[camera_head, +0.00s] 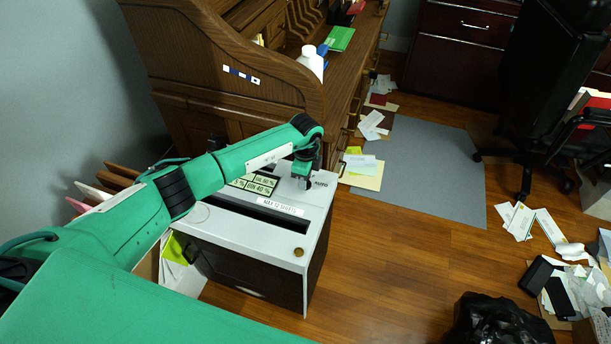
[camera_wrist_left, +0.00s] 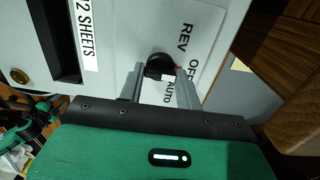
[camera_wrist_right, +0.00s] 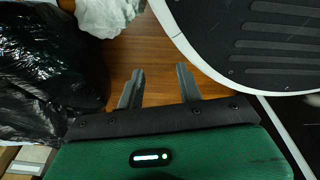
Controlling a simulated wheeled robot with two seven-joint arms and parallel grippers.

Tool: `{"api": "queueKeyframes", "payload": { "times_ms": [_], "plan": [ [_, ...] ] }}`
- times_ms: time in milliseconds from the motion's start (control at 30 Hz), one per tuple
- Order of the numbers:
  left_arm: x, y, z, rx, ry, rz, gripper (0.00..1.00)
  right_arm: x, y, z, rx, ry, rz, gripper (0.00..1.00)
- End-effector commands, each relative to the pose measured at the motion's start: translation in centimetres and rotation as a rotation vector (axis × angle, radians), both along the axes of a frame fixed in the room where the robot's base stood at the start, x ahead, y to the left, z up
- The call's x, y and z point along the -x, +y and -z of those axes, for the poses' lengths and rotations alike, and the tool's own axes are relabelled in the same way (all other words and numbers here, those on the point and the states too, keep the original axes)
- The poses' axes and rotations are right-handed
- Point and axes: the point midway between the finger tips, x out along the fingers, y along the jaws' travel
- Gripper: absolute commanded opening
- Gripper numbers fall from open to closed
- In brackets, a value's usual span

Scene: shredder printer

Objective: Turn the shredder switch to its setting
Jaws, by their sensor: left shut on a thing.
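The shredder (camera_head: 315,235) is a white-topped box with dark sides, beside the wooden desk. Its switch is a black knob (camera_wrist_left: 160,66) in the left wrist view, on a plate (camera_wrist_left: 200,30) lettered REV, OFF and AUTO. A small red mark shows at the knob's edge, on the side toward OFF. My left gripper (camera_wrist_left: 161,72) is shut on the knob, one finger on each side; in the head view the gripper (camera_head: 303,182) is over the shredder's far right corner. My right gripper (camera_wrist_right: 158,85) is open and empty in the right wrist view, above the wooden floor.
The shredder's dark paper slot (camera_head: 262,213) runs along its top. The desk (camera_head: 235,75) stands close behind. A black bag (camera_head: 495,322) is at the lower right. Loose papers (camera_head: 515,220) lie on the floor; bare floor (camera_head: 400,260) lies right of the shredder.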

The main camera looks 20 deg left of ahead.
Motion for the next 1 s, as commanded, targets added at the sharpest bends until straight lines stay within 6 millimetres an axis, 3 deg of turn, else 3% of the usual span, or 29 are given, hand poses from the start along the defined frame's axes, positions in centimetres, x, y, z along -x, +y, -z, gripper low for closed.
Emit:
{"api": "queueKeyframes", "payload": {
  "times_ms": [300, 333, 433, 767, 1000],
  "plan": [
    [-0.1, 0.0, -0.1, 0.000, -0.003, -0.002, 0.12, 0.0, 0.0, 0.0, 0.000, 0.000, -0.001, 0.36],
    [-0.1, 0.0, -0.1, 0.000, -0.003, -0.001, 0.36, 0.0, 0.0, 0.0, 0.000, 0.000, -0.001, 0.36],
    [-0.1, 0.0, -0.1, 0.000, -0.003, -0.001, 0.56, 0.0, -0.1, 0.0, 0.001, 0.001, -0.001, 0.36],
    [-0.1, 0.0, -0.3, 0.000, -0.001, -0.001, 0.56, 0.0, -0.1, 0.0, 0.001, 0.000, -0.001, 0.36],
    [-0.2, 0.1, -3.8, 0.001, -0.005, 0.000, 0.56, -0.1, -0.1, 0.0, 0.001, 0.000, -0.001, 0.36]
  ]
}}
